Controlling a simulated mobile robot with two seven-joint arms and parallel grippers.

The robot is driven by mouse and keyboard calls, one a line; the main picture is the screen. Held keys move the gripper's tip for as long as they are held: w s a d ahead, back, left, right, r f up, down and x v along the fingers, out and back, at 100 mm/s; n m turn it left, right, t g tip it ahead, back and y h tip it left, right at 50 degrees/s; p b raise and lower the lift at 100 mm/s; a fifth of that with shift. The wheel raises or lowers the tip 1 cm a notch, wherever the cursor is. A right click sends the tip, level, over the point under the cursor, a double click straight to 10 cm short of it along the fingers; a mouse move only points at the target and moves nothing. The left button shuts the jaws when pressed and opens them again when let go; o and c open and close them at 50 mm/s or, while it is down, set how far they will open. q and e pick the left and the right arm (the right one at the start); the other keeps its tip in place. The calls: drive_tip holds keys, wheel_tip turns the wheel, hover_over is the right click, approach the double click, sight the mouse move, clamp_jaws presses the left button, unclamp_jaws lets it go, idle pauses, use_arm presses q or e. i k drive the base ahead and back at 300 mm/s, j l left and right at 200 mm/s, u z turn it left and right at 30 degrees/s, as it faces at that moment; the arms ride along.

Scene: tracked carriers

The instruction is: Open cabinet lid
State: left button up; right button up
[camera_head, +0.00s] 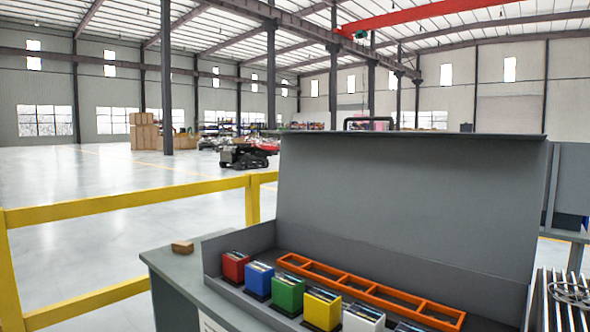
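The grey cabinet lid (400,195) stands raised behind the open grey cabinet (262,236), leaning slightly back. A dark bar handle (370,120) shows above the lid's top edge. Inside the cabinet are a red box (235,267), a blue box (259,279), a green box (287,295) and several more boxes in a row. An orange divided frame (345,283) lies behind them. The cabinet's front right part is cut off by the picture's lower edge. Neither of my grippers is in view.
A small brown block (182,247) sits on the grey table (165,262) left of the cabinet. A yellow railing (130,204) runs behind and left of it. A metal slatted rack (565,300) stands at the right.

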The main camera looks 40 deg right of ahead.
sight(473, 201)
drive_tip(key=i+z, duration=0.5)
drive_tip(key=i+j+z, duration=0.15)
drive_tip(key=i+z, duration=0.15)
drive_tip(key=z, duration=1.7)
